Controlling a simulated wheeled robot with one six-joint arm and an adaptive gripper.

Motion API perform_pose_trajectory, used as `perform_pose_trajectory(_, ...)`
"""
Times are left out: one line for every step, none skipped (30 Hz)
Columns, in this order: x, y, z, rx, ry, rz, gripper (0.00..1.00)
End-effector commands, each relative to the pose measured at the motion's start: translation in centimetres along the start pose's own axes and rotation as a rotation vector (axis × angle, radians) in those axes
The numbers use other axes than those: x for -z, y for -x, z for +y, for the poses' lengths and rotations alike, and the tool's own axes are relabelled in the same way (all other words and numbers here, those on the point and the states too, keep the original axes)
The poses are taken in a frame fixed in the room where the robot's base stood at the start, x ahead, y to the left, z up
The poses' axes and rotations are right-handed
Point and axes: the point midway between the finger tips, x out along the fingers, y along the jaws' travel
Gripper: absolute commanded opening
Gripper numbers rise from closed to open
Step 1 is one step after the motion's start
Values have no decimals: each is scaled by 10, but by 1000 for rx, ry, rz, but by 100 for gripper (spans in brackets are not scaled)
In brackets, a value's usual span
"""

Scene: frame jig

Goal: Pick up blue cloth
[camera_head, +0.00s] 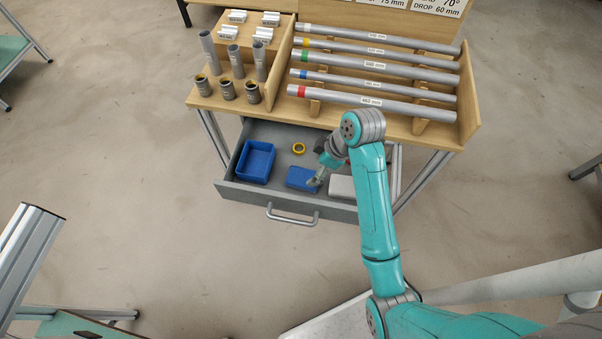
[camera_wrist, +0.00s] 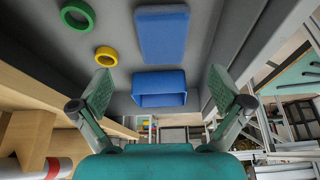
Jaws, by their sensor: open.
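The blue cloth (camera_head: 300,178) is a flat, folded rectangle lying on the floor of the open grey drawer. It also shows in the wrist view as a blue rectangle (camera_wrist: 162,36) at the top centre. My gripper (camera_head: 317,180) is over the drawer, overlapping the right edge of the cloth in the head view. In the wrist view my gripper (camera_wrist: 161,73) has its two fingers wide apart with nothing between them. The cloth lies beyond the fingertips in that view. The height of the gripper above it is hard to tell.
The drawer (camera_head: 236,194) also holds a blue bin (camera_head: 256,161), a yellow ring (camera_head: 298,148) and a pale box (camera_head: 342,187), partly behind my arm. A green ring (camera_wrist: 77,14) shows in the wrist view. The wooden bench (camera_head: 283,112) with tubes stands above the drawer's back.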

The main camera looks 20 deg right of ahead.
Motion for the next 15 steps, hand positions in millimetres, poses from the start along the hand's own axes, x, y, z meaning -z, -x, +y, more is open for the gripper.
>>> perform_pose_trajectory(0,-8,-1,3,0,-1,100)
perform_pose_trajectory(0,-12,0,3,0,-1,100)
perform_pose_trajectory(0,-17,-1,3,1,0,100)
perform_pose_trajectory(1,-21,0,2,1,0,100)
perform_pose_trajectory(1,-23,0,2,1,0,100)
perform_pose_trajectory(1,-26,0,2,1,0,100)
perform_pose_trajectory(1,-28,0,1,1,0,100)
perform_pose_trajectory(1,-29,0,0,1,0,100)
perform_pose_trajectory(1,-30,0,0,1,1,100)
perform_pose_trajectory(1,-32,0,0,1,1,100)
perform_pose_trajectory(1,-35,-1,1,1,0,100)
perform_pose_trajectory(0,-39,-2,2,1,-1,100)
perform_pose_trajectory(1,-43,-3,3,1,-1,100)
perform_pose_trajectory(1,-48,-3,2,1,-1,100)
perform_pose_trajectory(1,-54,-4,3,2,-2,100)
